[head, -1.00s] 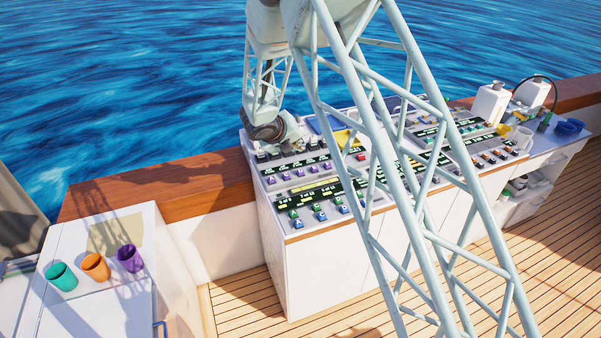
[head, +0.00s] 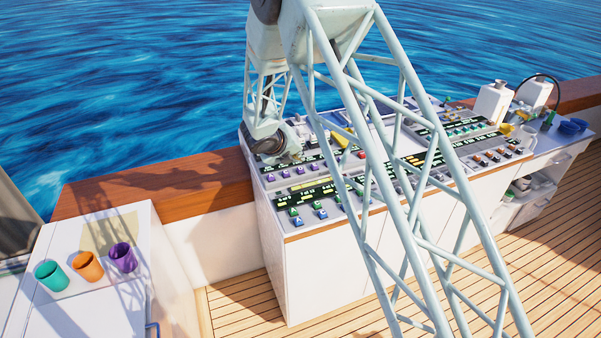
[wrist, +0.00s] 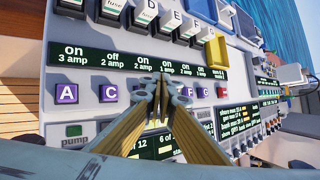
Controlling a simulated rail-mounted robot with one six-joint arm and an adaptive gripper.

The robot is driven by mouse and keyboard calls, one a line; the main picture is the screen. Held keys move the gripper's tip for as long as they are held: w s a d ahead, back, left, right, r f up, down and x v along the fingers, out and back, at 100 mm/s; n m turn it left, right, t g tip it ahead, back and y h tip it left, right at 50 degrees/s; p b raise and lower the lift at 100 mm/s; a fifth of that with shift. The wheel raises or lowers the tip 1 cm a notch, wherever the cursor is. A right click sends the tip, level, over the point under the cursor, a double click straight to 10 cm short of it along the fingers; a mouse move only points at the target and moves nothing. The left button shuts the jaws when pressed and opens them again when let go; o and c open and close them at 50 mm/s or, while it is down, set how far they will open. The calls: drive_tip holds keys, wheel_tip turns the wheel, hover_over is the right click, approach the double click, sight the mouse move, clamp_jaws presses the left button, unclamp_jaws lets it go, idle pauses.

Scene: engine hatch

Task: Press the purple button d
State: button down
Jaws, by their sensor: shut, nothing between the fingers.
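A row of purple buttons runs along the near-left part of the control panel. In the wrist view, purple button A (wrist: 67,94) and purple button C (wrist: 108,93) are readable. I cannot make out a purple button marked D; my fingers cover part of the row. My gripper (wrist: 162,84) is shut and empty, its tips over the row right of C. Contact cannot be told. In the head view, my gripper (head: 292,156) is just above the purple row (head: 286,175).
Green displays (wrist: 140,63) and fuses (wrist: 112,8) lie above the row. A red button (wrist: 221,91) is at its right end. A green pump button (wrist: 74,130) is below. Several cups (head: 87,266) stand on the left counter, and white bottles (head: 492,102) at the far right.

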sight(299, 169)
drive_tip(key=shift+f+b, duration=0.4)
drive_tip(key=shift+f, duration=0.35)
drive_tip(key=shift+f+b, duration=0.9)
drive_tip(key=shift+f, duration=0.35)
idle(2.9)
drive_tip(key=shift+r, duration=0.25)
drive_tip(key=shift+r+p, duration=0.9)
drive_tip(key=shift+r, duration=0.05)
drive_tip(key=shift+r, duration=0.15)
drive_tip(key=shift+r+p, duration=1.8)
drive_tip(key=shift+r, duration=0.6)
